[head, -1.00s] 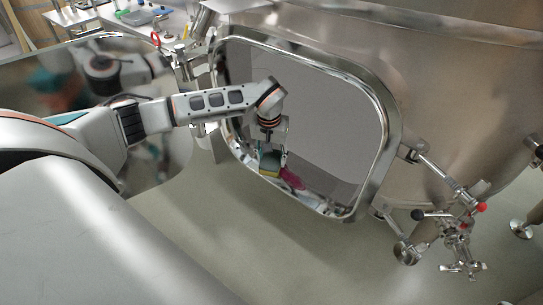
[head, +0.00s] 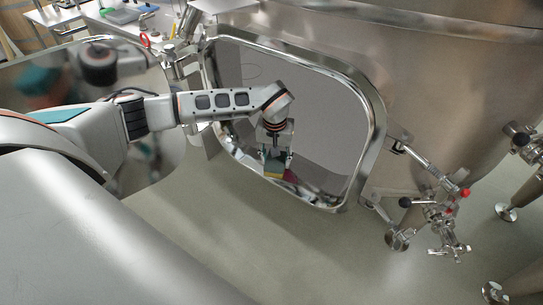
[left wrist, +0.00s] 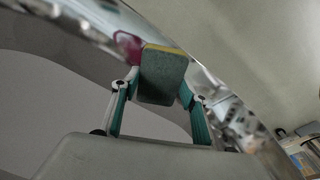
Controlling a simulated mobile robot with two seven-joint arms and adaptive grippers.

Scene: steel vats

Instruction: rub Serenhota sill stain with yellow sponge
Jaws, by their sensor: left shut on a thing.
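My left gripper (head: 276,158) reaches into the open hatch of the steel vat and is shut on the yellow sponge (head: 274,171), a block with a dark grey-green side. In the left wrist view the sponge (left wrist: 163,76) sits between the fingers, its yellow face turned toward the sill. The magenta stain (head: 291,176) lies on the lower hatch sill, just right of the sponge and partly hidden by it. In the left wrist view the stain (left wrist: 127,47) shows at the sponge's left edge. I cannot tell whether they touch. My right gripper is not in view.
The open hatch door (head: 60,85) stands at left. Valves and pipes (head: 440,212) stand right of the hatch. A white bench (head: 130,22) is at the back left. The floor below is clear.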

